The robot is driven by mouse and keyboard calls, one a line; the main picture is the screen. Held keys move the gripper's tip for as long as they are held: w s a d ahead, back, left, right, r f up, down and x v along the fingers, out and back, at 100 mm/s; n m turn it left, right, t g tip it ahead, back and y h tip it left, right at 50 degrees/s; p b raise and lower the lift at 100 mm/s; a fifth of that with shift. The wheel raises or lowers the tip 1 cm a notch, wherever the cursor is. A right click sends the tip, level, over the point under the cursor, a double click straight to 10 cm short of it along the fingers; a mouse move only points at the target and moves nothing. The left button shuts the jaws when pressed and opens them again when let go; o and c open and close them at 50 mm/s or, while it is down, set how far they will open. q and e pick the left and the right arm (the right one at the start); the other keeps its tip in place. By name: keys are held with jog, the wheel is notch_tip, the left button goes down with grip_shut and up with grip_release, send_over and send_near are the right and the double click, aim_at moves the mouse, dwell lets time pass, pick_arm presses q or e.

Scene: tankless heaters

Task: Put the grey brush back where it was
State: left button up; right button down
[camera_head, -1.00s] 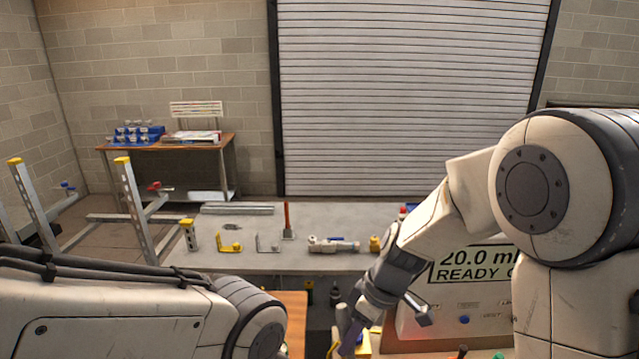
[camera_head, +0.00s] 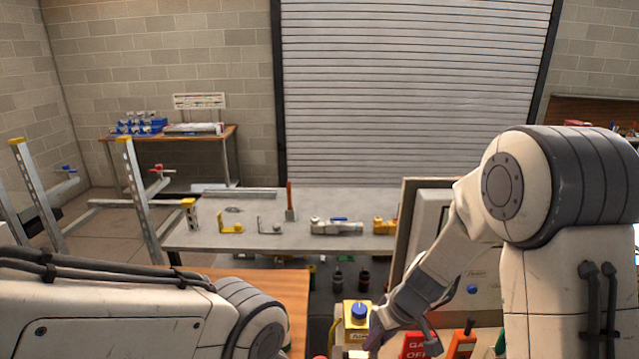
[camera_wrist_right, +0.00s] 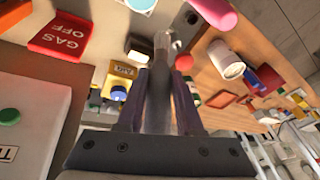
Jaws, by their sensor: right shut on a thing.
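My right gripper (camera_head: 378,338) is low in the head view, right of centre. In the right wrist view my right gripper (camera_wrist_right: 158,88) is shut on a long grey thing, which I take to be the grey brush (camera_wrist_right: 159,105). The brush lies between the dark fingers and points away from the wrist, above the cluttered surface. Its far end shows near the top of the wrist view. I cannot make out the brush in the head view. My left arm shows at the lower left of the head view, but its gripper is out of the picture.
A yellow box with a blue cap (camera_head: 357,315) stands beside my right gripper. A red GAS OFF block (camera_head: 417,346) is to its right. Behind is a grey table (camera_head: 270,240) with a yellow bracket (camera_head: 231,224) and several fittings. A wooden top (camera_head: 285,285) lies left of centre.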

pick_arm(q)
jog(key=shift+f+b, duration=1.8)
jog(key=shift+f, duration=1.05)
pick_arm(e)
jog(key=d+f+m+t+h, duration=0.1)
jog(key=d+f+m, duration=0.3)
jog(key=f, duration=0.6)
jog(key=shift+s+d, duration=0.45)
jog(key=shift+d, duration=0.85)
pick_arm(q)
jog(key=shift+c, duration=1.2)
pick_arm(e)
jog(key=shift+a+f, duration=0.1)
